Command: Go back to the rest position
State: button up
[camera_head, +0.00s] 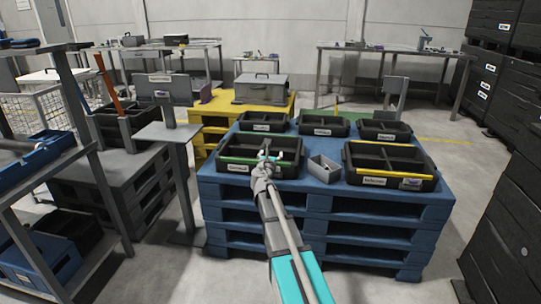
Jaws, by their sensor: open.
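My gripper (267,156) is at the end of my arm, which reaches forward from the bottom of the view. It appears over the front left black bin (232,173), which has a green strip along its front edge. White and turquoise bits show around the fingertips; I cannot tell whether they are in the bin or part of the gripper. The fingers are small in view and nothing is clearly held between them. How high the gripper is above the bin is hard to tell.
A blue pallet stack (330,203) carries several black bins and a small grey box (324,168). A yellow pallet (212,119) with a grey case (262,89) stands behind. A shelf rack (75,110) is at left, dark stacked crates (510,150) at right.

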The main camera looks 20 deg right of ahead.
dwell(0.3)
jog(key=s+a+f+m+g+y, duration=0.1)
jog(key=s+a+f+m+g, duration=0.4)
jog(key=s+m, duration=0.4)
jog(key=s+a+f+m+g+y, duration=0.1)
jog(key=s+a+f+m+g, duration=0.15)
jog(key=s+f+m, duration=0.6)
jog(key=s+a+f+m+g+y, duration=0.2)
jog(key=s+a+m+g+y, duration=0.2)
jog(key=s+a+m, duration=0.3)
jog(key=s+a+f+m+g+y, duration=0.3)
jog(key=s+a+m+y, duration=0.15)
jog(key=s+a, duration=0.45)
notch_tip(320, 180, up, 30)
jog(key=w+p, duration=0.1)
jog(key=p, duration=2.8)
jog(key=shift+a+h, duration=0.15)
jog(key=shift+h, duration=0.2)
